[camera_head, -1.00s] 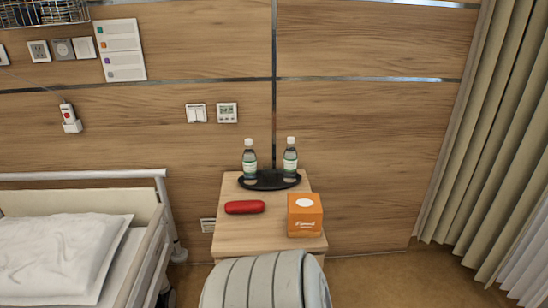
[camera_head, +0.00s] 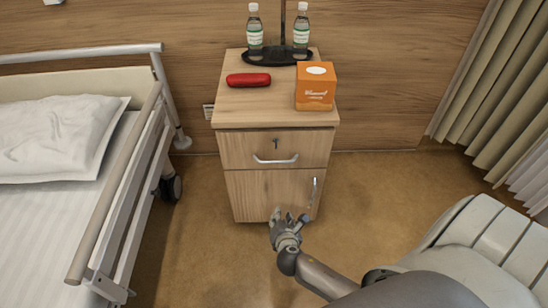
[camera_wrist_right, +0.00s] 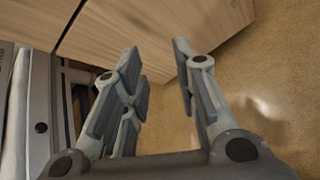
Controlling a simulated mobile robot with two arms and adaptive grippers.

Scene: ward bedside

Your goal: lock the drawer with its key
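The drawer (camera_head: 235,150) is the upper front of the wooden bedside cabinet and looks shut. A small dark key (camera_head: 276,143) shows upright at the lock above the drawer's silver handle (camera_head: 275,159); its details are too small to tell. My right gripper (camera_head: 288,217) is low in front of the cabinet door, below the drawer and apart from the key. In the right wrist view its fingers (camera_wrist_right: 158,48) are spread and empty, with wooden cabinet panels (camera_wrist_right: 165,25) behind them. My left gripper is not in view.
A cabinet door (camera_head: 262,194) with a vertical handle lies below the drawer. An orange box (camera_head: 316,88), a red case (camera_head: 248,80) and two bottles on a black tray (camera_head: 262,62) stand on top. A bed with a rail (camera_head: 118,185) is left. Floor right of the cabinet is clear.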

